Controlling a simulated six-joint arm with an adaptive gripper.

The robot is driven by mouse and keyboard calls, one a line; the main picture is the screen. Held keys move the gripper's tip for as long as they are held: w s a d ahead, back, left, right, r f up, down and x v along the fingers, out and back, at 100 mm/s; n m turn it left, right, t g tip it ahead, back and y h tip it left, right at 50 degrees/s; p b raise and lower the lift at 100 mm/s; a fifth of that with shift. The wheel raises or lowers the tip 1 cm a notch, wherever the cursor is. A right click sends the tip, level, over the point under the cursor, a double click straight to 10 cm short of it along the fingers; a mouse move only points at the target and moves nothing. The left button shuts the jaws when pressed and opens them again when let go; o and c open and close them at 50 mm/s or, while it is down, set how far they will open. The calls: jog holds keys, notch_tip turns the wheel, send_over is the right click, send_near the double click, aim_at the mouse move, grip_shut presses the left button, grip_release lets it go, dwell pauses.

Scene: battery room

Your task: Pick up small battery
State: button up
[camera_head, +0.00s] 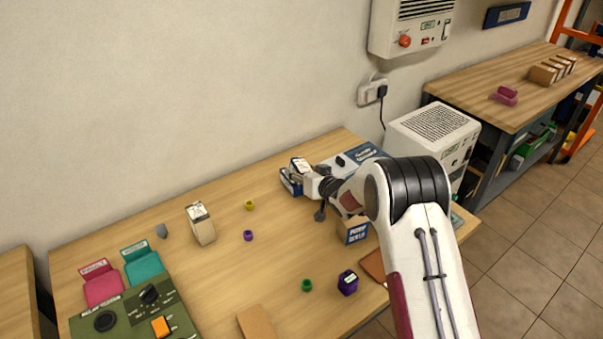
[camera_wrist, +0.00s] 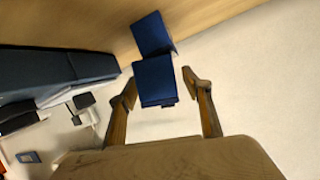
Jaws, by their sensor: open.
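Two small blue-and-white blocks that look like batteries are at the far side of the table: one (camera_head: 299,164) at the back and one (camera_head: 290,183) in front of it. In the wrist view two blue blocks show, a nearer one (camera_wrist: 160,82) and a farther one (camera_wrist: 151,33). I cannot tell which is the small battery. My gripper (camera_head: 309,184) is right beside these blocks. In the wrist view its fingers (camera_wrist: 160,86) are apart, with the nearer block in line with the gap between them. I cannot tell whether either finger touches it. My arm hides part of the area.
A beige block (camera_head: 201,224), a box with blue lettering (camera_head: 354,232), a dark purple block (camera_head: 348,282) and a green control panel (camera_head: 135,318) are on the wooden table (camera_head: 215,275). A blue-topped case (camera_head: 362,154) lies behind my wrist. The table's middle is mostly clear.

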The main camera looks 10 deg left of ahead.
jog(key=shift+w+a+f, duration=0.1)
jog(key=shift+w+a, duration=0.15)
jog(key=shift+w, duration=0.05)
dwell(0.4)
grip_shut()
